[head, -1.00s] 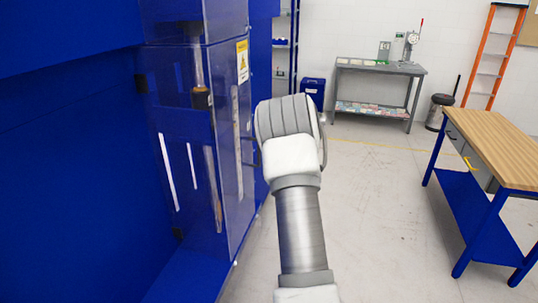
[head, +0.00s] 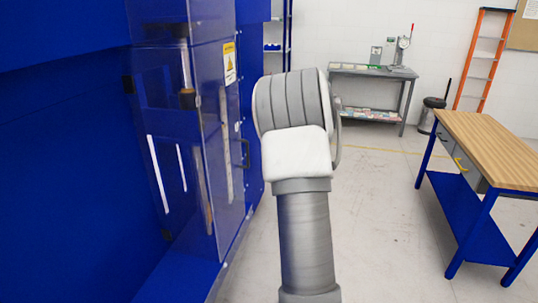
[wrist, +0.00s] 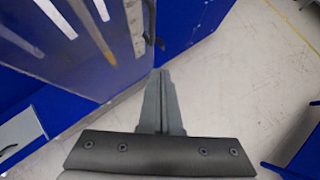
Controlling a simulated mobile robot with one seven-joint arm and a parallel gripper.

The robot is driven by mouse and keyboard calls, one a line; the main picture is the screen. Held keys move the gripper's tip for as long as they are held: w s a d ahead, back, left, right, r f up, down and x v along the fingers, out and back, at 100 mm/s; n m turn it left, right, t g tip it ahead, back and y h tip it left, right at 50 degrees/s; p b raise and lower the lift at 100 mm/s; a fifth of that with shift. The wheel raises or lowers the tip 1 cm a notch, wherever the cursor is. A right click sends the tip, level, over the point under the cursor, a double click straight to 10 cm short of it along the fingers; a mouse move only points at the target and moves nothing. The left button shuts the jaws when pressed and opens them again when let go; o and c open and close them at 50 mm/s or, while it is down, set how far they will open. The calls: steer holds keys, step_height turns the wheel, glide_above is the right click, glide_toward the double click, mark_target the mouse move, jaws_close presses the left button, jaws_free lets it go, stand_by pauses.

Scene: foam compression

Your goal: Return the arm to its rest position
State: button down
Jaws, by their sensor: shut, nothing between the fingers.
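My arm (head: 303,240) rises through the middle of the head view, with its rounded grey and white joint at the top. My gripper (wrist: 161,72) shows in the wrist view, with its two grey fingers together and nothing between them. It points past the clear door of the blue machine toward the grey floor. In the head view the gripper is hidden behind my arm.
A blue machine (head: 60,170) with a clear guard door (head: 225,150) and black handle stands close on the left. A wood-topped workbench (head: 490,145) is at right. A grey table (head: 375,72), bin (head: 430,115) and orange ladder (head: 480,60) stand at the back. The floor between is clear.

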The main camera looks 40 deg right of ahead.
steer(key=shift+s+r, duration=0.2)
steer(key=shift+s, duration=0.1)
steer(key=w+a+r+m+t+h, duration=0.1)
steer(key=a+r+m+t+h, duration=0.25)
steer(key=r+m, duration=0.65)
steer(key=s+a+r+m+h, duration=0.3)
steer(key=s+a+r+m, duration=0.4)
steer(key=r+m, duration=0.25)
steer(key=s+a+f+m+g+y, duration=0.2)
steer(key=s+a+f+m, duration=0.2)
steer(key=s+a, duration=0.4)
steer(key=s+a+f+m+g+y, duration=0.2)
steer(key=s+a+f+m, duration=0.3)
steer(key=s, duration=0.5)
steer(key=s+a+f+m+g+y, duration=0.2)
steer(key=s+a+f+m+g, duration=0.1)
steer(key=s+a+m, duration=0.4)
steer(key=s+a+f, duration=0.1)
steer(key=s+a, duration=0.1)
steer(key=a, duration=0.2)
steer(key=shift+a+f, duration=0.4)
steer(key=shift+m+y, duration=0.25)
